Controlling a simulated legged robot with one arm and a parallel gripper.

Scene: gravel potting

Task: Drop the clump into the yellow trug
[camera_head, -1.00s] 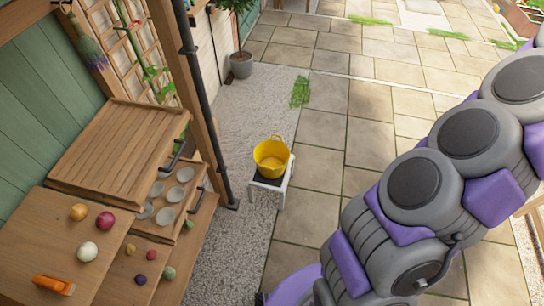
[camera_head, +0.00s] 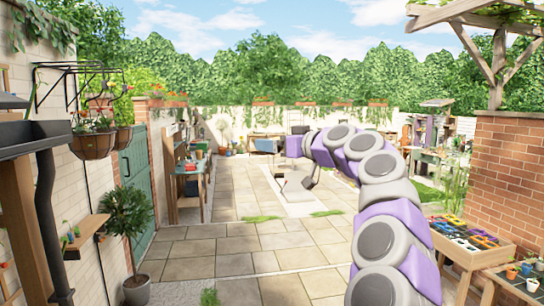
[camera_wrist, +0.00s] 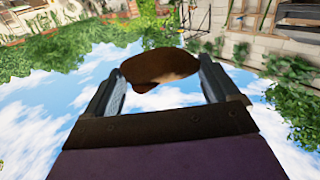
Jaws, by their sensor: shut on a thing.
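A brown, rounded clump (camera_wrist: 158,66) shows in the wrist view between the two dark fingers of my gripper (camera_wrist: 162,75). The fingers are shut on it, one at each side, and it is held up in the air with sky behind. The wrist view is upside down, with sky below and plants and walls above. In the head view my arm bends up and away to the left, but I cannot clearly make out the gripper or clump there. The yellow trug is in neither current view.
A potted shrub (camera_head: 125,235) stands at the left wall. A wooden planter table (camera_head: 468,250) with colourful trays stands at the right by a brick pillar (camera_head: 505,165). A wooden bench (camera_head: 187,168) stands farther back left. The paved path (camera_head: 240,215) between them is mostly clear.

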